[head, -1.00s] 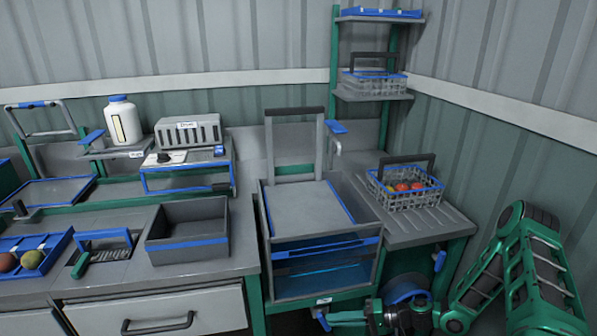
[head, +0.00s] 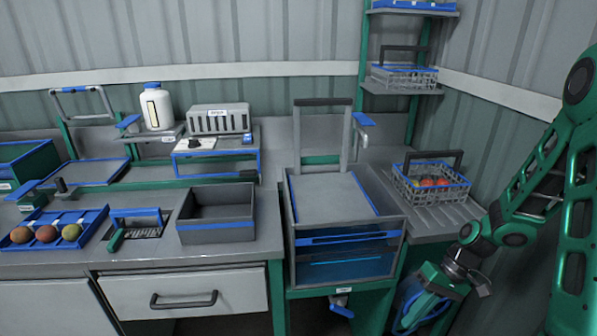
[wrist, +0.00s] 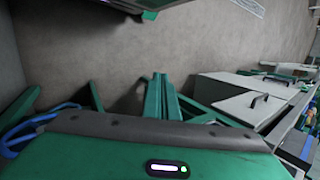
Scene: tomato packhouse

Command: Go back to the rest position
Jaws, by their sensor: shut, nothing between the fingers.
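My gripper (wrist: 162,88) shows in the wrist view as two green fingers close together with nothing between them. In the head view my arm comes in from the right and bends down. Its wrist and green hand (head: 440,283) are low, in front of the right-hand bench and below its top. The fingertips cannot be made out clearly there. In the wrist view the fingers appear against the grey-brown floor, apart from the furniture.
A basket of tomatoes (head: 404,193) stands on the ribbed right bench. Left of it are a clear-fronted bin (head: 340,270), an empty grey crate (head: 215,229) and a blue tray (head: 88,220) of round produce. Drawer fronts (wrist: 235,103) show right in the wrist view.

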